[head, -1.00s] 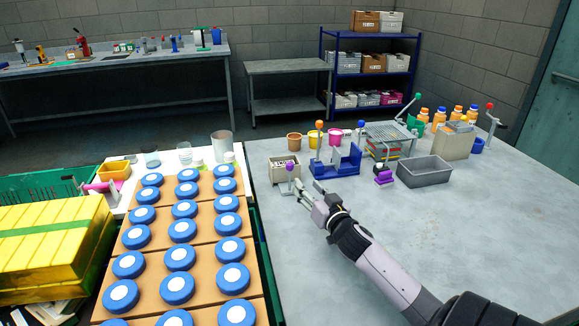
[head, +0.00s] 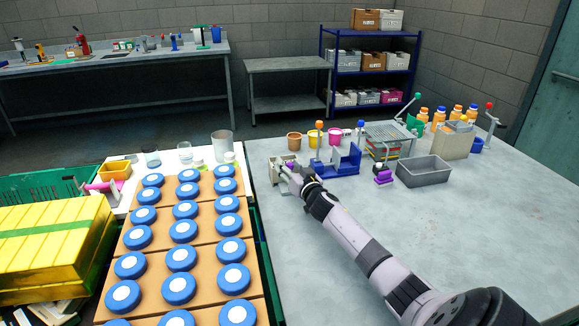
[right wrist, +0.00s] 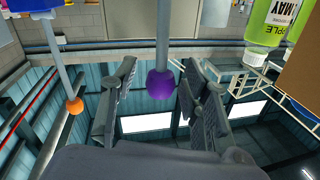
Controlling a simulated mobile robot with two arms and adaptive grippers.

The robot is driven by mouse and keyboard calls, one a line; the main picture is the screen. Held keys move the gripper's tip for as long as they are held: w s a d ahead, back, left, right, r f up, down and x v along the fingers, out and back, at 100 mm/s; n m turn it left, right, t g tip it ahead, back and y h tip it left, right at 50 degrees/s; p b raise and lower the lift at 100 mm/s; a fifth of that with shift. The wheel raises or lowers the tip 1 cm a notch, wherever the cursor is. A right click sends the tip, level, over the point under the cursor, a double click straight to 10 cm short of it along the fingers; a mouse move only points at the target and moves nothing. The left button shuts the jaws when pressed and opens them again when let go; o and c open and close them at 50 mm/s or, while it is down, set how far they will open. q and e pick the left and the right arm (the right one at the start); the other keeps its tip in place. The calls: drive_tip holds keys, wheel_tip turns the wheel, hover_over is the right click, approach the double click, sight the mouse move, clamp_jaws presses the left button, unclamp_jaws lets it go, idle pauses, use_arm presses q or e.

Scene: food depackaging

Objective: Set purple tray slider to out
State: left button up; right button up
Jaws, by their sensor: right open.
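A purple ball knob on a rod (right wrist: 160,84) shows in the right wrist view, between the two fingers of my right gripper (right wrist: 157,66). The fingers are apart, with gaps on both sides of the knob. In the head view my right gripper (head: 284,171) is at the front of the beige box and hides part of it and most of the knob. The slider's position cannot be told. My left gripper is not in view.
A blue fixture (head: 347,163) stands just right of the beige box; an orange knob (right wrist: 74,105) shows left of the purple one. The table's front is clear.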

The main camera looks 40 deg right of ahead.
drive_tip(key=shift+c, duration=0.4)
clamp_jaws()
idle(0.5)
